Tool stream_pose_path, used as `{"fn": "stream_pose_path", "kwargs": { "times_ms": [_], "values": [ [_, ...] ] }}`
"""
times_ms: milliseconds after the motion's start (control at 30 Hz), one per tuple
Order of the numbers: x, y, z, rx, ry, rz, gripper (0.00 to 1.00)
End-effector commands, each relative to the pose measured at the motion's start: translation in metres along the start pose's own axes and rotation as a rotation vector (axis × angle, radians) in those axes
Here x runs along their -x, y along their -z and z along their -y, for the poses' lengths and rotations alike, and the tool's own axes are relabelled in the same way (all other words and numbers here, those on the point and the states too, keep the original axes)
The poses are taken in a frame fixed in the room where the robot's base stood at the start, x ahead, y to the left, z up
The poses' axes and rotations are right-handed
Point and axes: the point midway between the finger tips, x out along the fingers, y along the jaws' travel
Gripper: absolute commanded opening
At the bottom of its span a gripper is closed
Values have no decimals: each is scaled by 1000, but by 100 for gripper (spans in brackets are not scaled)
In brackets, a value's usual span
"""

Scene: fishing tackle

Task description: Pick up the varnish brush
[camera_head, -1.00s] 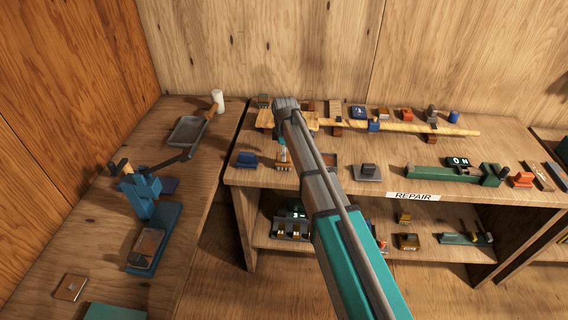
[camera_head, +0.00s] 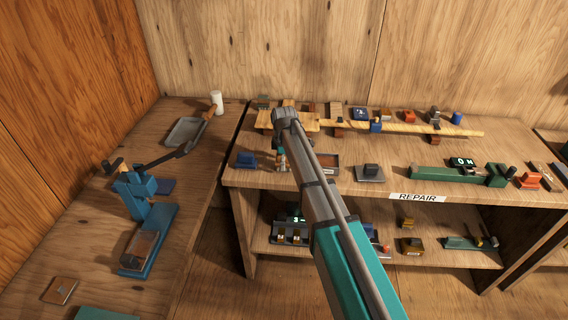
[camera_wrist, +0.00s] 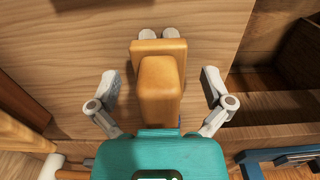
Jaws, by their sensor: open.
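An orange-brown wooden piece (camera_wrist: 161,92), which looks like the varnish brush, sits between my fingers in the wrist view. It has a block-like front part and a wider bar behind, with two pale round ends beyond. My gripper (camera_wrist: 160,84) is open, one grey finger on each side, with visible gaps between the fingers and the piece. In the head view my gripper (camera_head: 281,160) is small and partly hidden by my arm, low over the left front of the repair bench. The brush's bristles cannot be made out.
A blue block (camera_head: 246,160) stands left of my gripper and a brown-lined tray (camera_head: 326,164) right of it. A wooden stand with a long rod (camera_head: 410,128) lies behind. The repair bench (camera_head: 228,178) ends close by, with a gap before the left bench (camera_head: 95,235).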

Motion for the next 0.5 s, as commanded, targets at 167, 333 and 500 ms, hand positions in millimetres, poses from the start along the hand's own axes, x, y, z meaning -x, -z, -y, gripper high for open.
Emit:
{"fn": "stream_pose_path", "kwargs": {
  "times_ms": [167,333,500],
  "values": [
    [0,0,0,0,0,0,100],
    [0,0,0,0,0,0,91],
    [0,0,0,0,0,0,59]
  ]
}}
